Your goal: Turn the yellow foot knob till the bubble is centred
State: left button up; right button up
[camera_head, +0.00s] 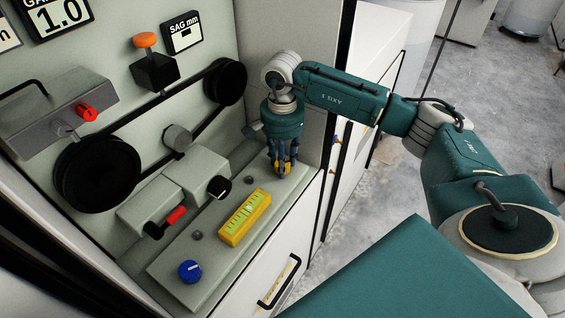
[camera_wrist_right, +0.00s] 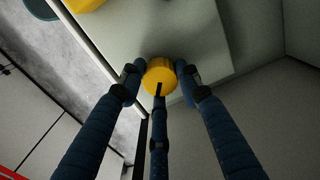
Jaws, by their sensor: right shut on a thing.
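The yellow foot knob (camera_head: 283,172) stands at the far right end of the grey plate (camera_head: 208,262). My right gripper (camera_head: 283,163) points down over it, with its blue fingers shut around it. In the right wrist view the fingers (camera_wrist_right: 160,82) touch the sides of the yellow knob (camera_wrist_right: 158,72), and a black mark shows on its face. The yellow spirit level (camera_head: 235,232) lies on the plate, left of and nearer than the gripper. Its green vial (camera_head: 246,212) has cross lines; the bubble is too small to place. My left gripper is out of view.
A blue knob (camera_head: 190,271) stands at the plate's near end. Grey blocks with a red handle (camera_head: 176,216) and a black knob (camera_head: 219,187) stand behind the level. Black pulleys (camera_head: 98,175) with a belt are on the back panel, close left of my arm.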

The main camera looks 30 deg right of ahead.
jog(key=m+b, duration=0.1)
jog(key=m, duration=0.1)
jog(key=shift+f+m, duration=0.1)
jog(key=shift+m, duration=0.2)
jog(key=m+b, duration=0.2)
jog(key=m, duration=0.1)
jog(key=shift+m, duration=0.3)
jog(key=m+b, duration=0.1)
jog(key=m, duration=0.2)
jog(key=shift+r+m+b, duration=0.2)
jog(key=shift+m+b, duration=0.1)
jog(key=shift+m, duration=1.5)
jog(key=shift+w, duration=0.1)
jog(key=o, duration=1.2)
jog(key=shift+c, duration=0.2)
